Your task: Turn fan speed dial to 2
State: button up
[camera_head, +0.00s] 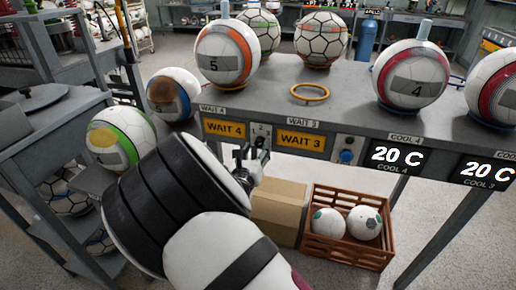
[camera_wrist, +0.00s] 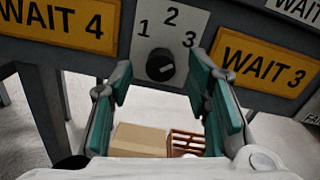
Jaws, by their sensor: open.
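The fan speed dial (camera_wrist: 160,65) is a round black knob on a pale plate (camera_wrist: 185,20) marked 1, 2 and 3, on the table's front edge. A small light mark shows on the knob, but I cannot tell for sure which number it points at. In the wrist view my gripper (camera_wrist: 160,84) is open, with its teal-padded fingers on either side of and below the dial, apparently not touching it. In the head view my gripper (camera_head: 250,160) is in front of the plate (camera_head: 260,132), largely hiding the knob.
Yellow WAIT 4 (camera_head: 225,129) and WAIT 3 (camera_head: 300,141) signs flank the plate. A blue button (camera_head: 346,156) is to the right. Several balls stand on the table (camera_head: 340,100). A cardboard box (camera_head: 280,205) and a brown crate (camera_head: 345,252) with two balls are on the floor below.

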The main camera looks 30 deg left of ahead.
jog(key=shift+w+a, duration=0.15)
jog(key=shift+w, duration=0.45)
grip_shut()
jog(key=shift+n+p, duration=0.3)
jog(key=n+p, duration=0.3)
jog(key=n, duration=0.1)
jog(key=shift+r+n, duration=0.1)
jog(key=shift+n, duration=0.2)
jog(key=shift+n+p, duration=0.95)
jog(key=shift+n, duration=1.25)
